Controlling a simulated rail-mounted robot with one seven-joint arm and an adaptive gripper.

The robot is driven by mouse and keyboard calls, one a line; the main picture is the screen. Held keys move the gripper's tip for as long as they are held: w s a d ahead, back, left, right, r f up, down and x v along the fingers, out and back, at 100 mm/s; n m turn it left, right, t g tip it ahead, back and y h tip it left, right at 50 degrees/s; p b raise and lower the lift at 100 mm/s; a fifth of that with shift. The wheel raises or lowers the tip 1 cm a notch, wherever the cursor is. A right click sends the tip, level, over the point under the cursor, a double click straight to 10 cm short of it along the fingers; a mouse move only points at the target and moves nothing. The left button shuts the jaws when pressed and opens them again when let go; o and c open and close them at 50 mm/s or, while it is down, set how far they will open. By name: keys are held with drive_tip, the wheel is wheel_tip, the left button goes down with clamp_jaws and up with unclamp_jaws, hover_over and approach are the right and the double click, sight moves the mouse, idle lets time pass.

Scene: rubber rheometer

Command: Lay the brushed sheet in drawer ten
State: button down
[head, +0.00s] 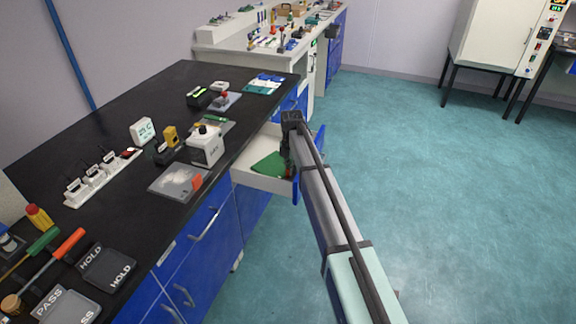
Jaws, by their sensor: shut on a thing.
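A blue-fronted drawer (252,183) with a white inside stands pulled out from the bench. A flat green sheet (267,165) is inside the drawer's outline, low and near its front left part. I cannot tell whether it rests on the drawer floor. My gripper (289,171) points down over the drawer and is shut at the right edge of the green sheet. My own arm hides the fingertips in part and covers some of the drawer's right side. The drawer's number and the sheet's surface finish are too small to make out.
The black bench top (120,120) beside the drawer carries a white device (206,146), a grey plate (178,183), a row of sockets (100,177) and tools. Blue and green sheets (264,84) lie at its far end. The floor (430,190) at right is clear.

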sight(277, 163)
drive_tip(key=shift+w+f, duration=0.1)
drive_tip(key=shift+f, duration=0.35)
drive_tip(key=w, duration=0.2)
drive_tip(key=w+a, duration=0.1)
drive_tip(key=w, duration=0.1)
drive_tip(key=shift+w+a+p, duration=0.1)
drive_tip(key=shift+w+p, duration=0.05)
drive_tip(key=shift+p, duration=0.25)
drive_tip(key=shift+s+f, duration=0.3)
drive_tip(key=shift+f, duration=0.25)
drive_tip(key=shift+f, duration=0.1)
drive_tip(key=c, duration=1.7)
unclamp_jaws()
drive_tip(key=shift+f, duration=0.1)
drive_tip(key=o, duration=0.5)
drive_tip(key=shift+c, duration=0.2)
